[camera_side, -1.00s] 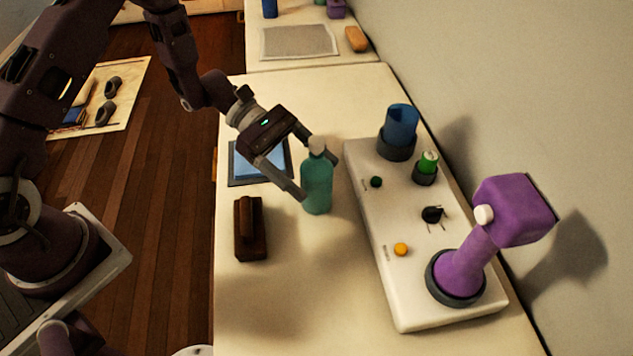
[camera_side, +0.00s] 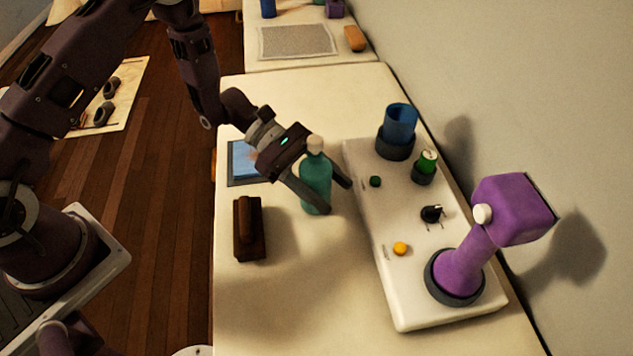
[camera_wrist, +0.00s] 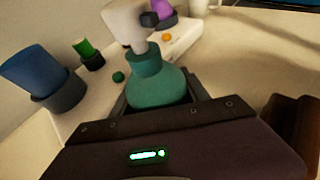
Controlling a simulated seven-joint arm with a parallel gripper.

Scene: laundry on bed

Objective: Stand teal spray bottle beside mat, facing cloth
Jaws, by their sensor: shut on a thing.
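The teal spray bottle (camera_side: 316,187) stands upright on the pale counter, just left of the white panel. My gripper (camera_side: 337,198) is shut on its body, with a finger on either side. In the wrist view the bottle (camera_wrist: 157,86) sits between the fingers; its white head (camera_wrist: 123,22) has a dark nozzle pointing right. A flat dark-edged rectangle with a blue top (camera_side: 243,160) lies left of the bottle, partly behind my gripper; I cannot tell whether it is the mat with the cloth. A grey speckled mat (camera_side: 297,41) lies on the far counter.
The white panel (camera_side: 405,290) carries a blue cup (camera_side: 399,124), a green-topped can (camera_side: 428,160), knobs and a purple lamp-like device (camera_side: 500,213). A dark brown brush-like block (camera_side: 248,228) lies front left of the bottle. An orange block (camera_side: 355,38) lies beside the grey mat.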

